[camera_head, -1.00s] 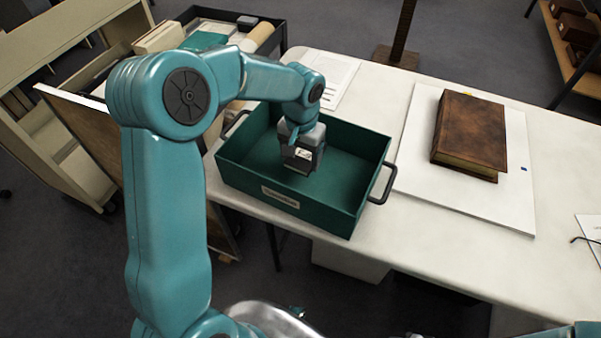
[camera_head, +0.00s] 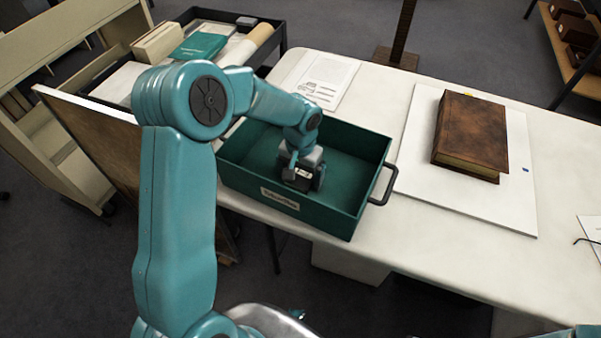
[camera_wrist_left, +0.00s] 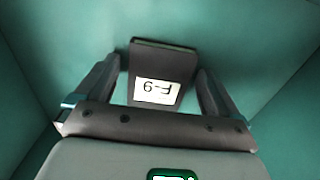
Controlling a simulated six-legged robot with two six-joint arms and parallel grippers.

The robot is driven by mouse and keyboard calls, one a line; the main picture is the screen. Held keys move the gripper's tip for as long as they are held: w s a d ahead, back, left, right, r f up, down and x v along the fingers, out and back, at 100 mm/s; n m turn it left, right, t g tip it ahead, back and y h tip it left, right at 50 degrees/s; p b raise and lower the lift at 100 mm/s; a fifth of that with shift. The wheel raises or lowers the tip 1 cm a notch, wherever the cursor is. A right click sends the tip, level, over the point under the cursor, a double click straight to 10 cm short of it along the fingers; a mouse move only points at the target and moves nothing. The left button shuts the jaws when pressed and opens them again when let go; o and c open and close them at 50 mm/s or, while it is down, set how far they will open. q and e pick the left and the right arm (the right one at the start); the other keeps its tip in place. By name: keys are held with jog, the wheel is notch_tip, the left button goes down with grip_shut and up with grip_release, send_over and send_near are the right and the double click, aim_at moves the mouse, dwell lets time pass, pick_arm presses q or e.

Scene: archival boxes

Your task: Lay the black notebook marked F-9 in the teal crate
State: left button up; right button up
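The black notebook (camera_wrist_left: 160,62) shows its white F-9 label upside down in the left wrist view. In the head view it is a small dark shape (camera_head: 301,184), mostly covered by the gripper. It is inside the teal crate (camera_head: 275,199), near the front wall; I cannot see its underside clearly. My left gripper (camera_wrist_left: 160,80) is low in the crate, with one finger on each side of the notebook. Narrow teal gaps show between the fingers and the notebook, so the gripper looks open around it. It also shows in the head view (camera_head: 302,178). My right gripper is out of view.
The crate stands on a white table (camera_head: 425,245) with walls on all sides. A brown book (camera_head: 470,133) lies on a white board to its right. A printed sheet (camera_head: 325,80) lies behind it. A loaded cart (camera_head: 282,38) stands at the back left.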

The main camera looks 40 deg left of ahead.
aim_at(300, 178)
pick_arm(q)
jog(key=shift+r, duration=0.1)
jog(key=shift+r, duration=0.6)
notch_tip(300, 178, up, 11)
jog(key=shift+p, duration=0.45)
jog(key=shift+s, duration=0.1)
